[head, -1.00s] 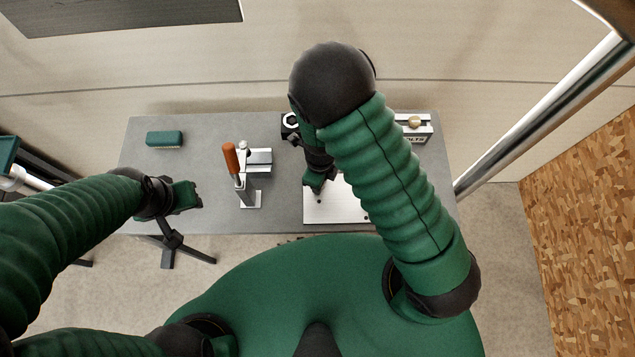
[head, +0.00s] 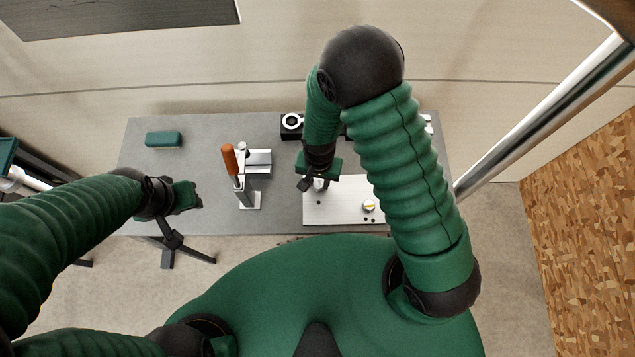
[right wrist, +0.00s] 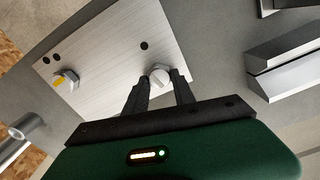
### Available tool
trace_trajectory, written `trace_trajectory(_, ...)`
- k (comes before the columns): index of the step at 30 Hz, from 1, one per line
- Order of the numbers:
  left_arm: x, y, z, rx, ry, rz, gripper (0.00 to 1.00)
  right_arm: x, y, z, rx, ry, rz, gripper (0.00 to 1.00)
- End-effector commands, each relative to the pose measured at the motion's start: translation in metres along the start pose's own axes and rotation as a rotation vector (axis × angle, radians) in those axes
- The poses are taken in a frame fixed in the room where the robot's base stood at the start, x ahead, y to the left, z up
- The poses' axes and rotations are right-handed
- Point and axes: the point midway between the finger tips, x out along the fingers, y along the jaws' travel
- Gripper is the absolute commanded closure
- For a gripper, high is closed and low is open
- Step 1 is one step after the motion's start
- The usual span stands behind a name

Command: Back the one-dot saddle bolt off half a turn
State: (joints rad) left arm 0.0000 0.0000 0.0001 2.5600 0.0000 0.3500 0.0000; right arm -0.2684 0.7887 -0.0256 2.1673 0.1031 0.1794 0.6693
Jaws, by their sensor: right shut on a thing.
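A pale metal plate (head: 342,211) lies on the grey table and carries two bolts. In the right wrist view, one silver bolt (right wrist: 160,74) has a single dark dot beside it on the plate (right wrist: 105,55). My right gripper (right wrist: 161,83) is shut on this one-dot bolt, with a finger on each side of its head.
An orange-handled clamp fixture (head: 246,180) stands left of the plate. A green block (head: 164,139) lies at the back left. A black holder with a ring-shaped part (head: 291,122) is at the back edge. The table between block and fixture is bare.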

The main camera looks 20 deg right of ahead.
Motion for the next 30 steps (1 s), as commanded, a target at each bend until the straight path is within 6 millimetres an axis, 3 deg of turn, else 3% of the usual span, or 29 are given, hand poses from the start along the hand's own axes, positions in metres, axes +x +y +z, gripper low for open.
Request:
trace_trajectory(4, -0.0019, 0.0000, -0.0005, 0.000, 0.000, 0.000, 0.64, -0.0001, 0.0033, 0.0022, -0.292, -0.007, 0.006, 1.00)
trace_trajectory(14, -0.0028, 0.0000, -0.0007, 0.000, 0.000, 0.000, 0.64, 0.0000, 0.0054, 0.0036, -0.392, -0.012, 0.009, 1.00)
trace_trajectory(18, -0.0102, 0.0000, -0.0024, 0.000, 0.000, 0.000, 0.64, -0.0024, 0.0066, 0.0042, -0.844, -0.017, 0.007, 1.00)
trace_trajectory(19, -0.0099, 0.0000, -0.0025, 0.000, 0.000, 0.000, 0.64, -0.0011, 0.0069, 0.0042, -0.906, -0.018, 0.007, 0.68)
trace_trajectory(22, -0.0076, 0.0000, -0.0019, 0.000, 0.000, 0.000, 0.64, 0.0005, 0.0062, 0.0034, -0.887, -0.014, 0.006, 0.55)
trace_trajectory(30, -0.0076, 0.0000, -0.0017, 0.000, 0.000, 0.000, 0.64, 0.0001, 0.0029, 0.0020, -0.884, -0.010, 0.004, 0.53)
